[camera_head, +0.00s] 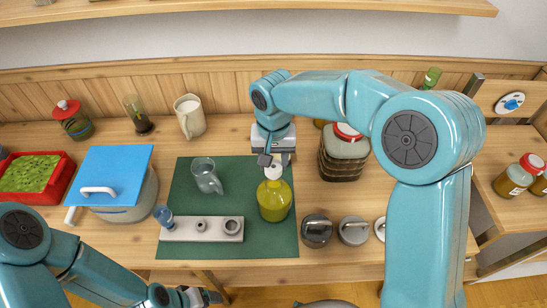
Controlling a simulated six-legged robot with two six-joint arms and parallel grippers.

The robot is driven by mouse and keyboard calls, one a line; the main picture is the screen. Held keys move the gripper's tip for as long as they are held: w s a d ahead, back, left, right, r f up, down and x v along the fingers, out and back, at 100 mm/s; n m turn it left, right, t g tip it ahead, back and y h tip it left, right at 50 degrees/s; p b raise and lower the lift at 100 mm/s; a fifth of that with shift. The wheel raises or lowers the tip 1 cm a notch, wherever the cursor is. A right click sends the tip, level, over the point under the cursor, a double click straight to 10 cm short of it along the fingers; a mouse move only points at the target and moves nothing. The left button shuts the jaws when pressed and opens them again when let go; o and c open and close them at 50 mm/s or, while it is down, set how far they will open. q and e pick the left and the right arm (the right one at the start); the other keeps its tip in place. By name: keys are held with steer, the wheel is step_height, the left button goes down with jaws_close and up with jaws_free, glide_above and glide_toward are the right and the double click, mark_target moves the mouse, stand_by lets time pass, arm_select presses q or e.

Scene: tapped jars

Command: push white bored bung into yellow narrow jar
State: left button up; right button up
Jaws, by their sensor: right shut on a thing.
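The yellow narrow jar (274,203) stands upright on the green mat (284,243). My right gripper (273,162) is directly above its neck, pointing down, shut on the white bung (274,172). The bung is at the jar's mouth; I cannot tell how deep it sits, and its bore is hidden. My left gripper (206,298) is low at the front edge, away from the jar, and too small and angled to tell its opening.
A clear beaker (206,178) stands left of the jar.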

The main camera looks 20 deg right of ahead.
steer(key=shift+d+f+b, duration=0.15)
steer(key=shift+f+b, duration=0.35)
steer(key=shift+f, duration=0.4)
steer(key=shift+r, duration=0.1)
steer(key=shift+f, duration=0.35)
steer(key=shift+f+b, duration=0.15)
steer(key=shift+b, duration=0.2)
steer(key=shift+f+b, duration=0.7)
steer(key=shift+f, duration=0.15)
